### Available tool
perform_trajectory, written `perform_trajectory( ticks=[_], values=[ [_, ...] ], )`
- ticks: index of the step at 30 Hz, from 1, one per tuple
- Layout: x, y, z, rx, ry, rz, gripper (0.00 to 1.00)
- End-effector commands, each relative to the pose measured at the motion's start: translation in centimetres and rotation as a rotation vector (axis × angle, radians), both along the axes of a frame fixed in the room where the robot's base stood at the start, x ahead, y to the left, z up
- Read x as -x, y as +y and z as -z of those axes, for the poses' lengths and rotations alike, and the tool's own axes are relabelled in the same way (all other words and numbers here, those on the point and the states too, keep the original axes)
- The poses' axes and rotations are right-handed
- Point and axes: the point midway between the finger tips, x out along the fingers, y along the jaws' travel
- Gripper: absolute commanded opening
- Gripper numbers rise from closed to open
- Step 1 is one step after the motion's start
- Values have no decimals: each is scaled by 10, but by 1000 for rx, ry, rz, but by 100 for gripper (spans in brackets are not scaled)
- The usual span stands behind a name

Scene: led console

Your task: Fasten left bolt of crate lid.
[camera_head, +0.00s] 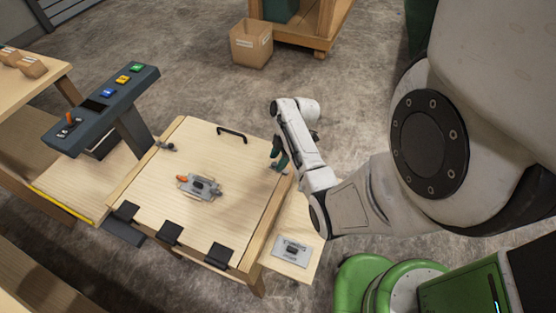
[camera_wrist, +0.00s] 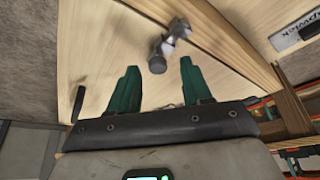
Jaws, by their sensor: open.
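The wooden crate lid (camera_head: 225,155) lies closed, with a black handle on its far edge and black hinges on its near edge. A grey metal bolt (camera_head: 165,146) sits at its left edge in the head view. My gripper (camera_head: 279,160) is at the lid's right edge, its green fingers pointing down. In the wrist view another grey metal bolt (camera_wrist: 170,45) lies on the wood, just beyond and between my open fingertips (camera_wrist: 159,68). I cannot tell which bolt is called left. The fingers look empty, and my arm partly hides the right edge.
A grey plate with an orange-tipped latch (camera_head: 200,187) lies on the lid's middle. A console (camera_head: 100,110) with lit buttons and a joystick stands at the left. A small grey plate (camera_head: 292,251) lies on a ledge at the right. A cardboard box (camera_head: 251,44) stands behind.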

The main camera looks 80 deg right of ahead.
Motion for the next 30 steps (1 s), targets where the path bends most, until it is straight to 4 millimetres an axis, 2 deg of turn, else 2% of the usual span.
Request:
perform_trajectory(
  ticks=[9,15,21,30],
  values=[
    [20,-13,-54,3,-1,2,49],
    [29,-18,-81,1,0,3,49],
    [33,-19,-90,0,1,2,49],
    [33,-19,-90,-1,2,1,49]
  ],
)
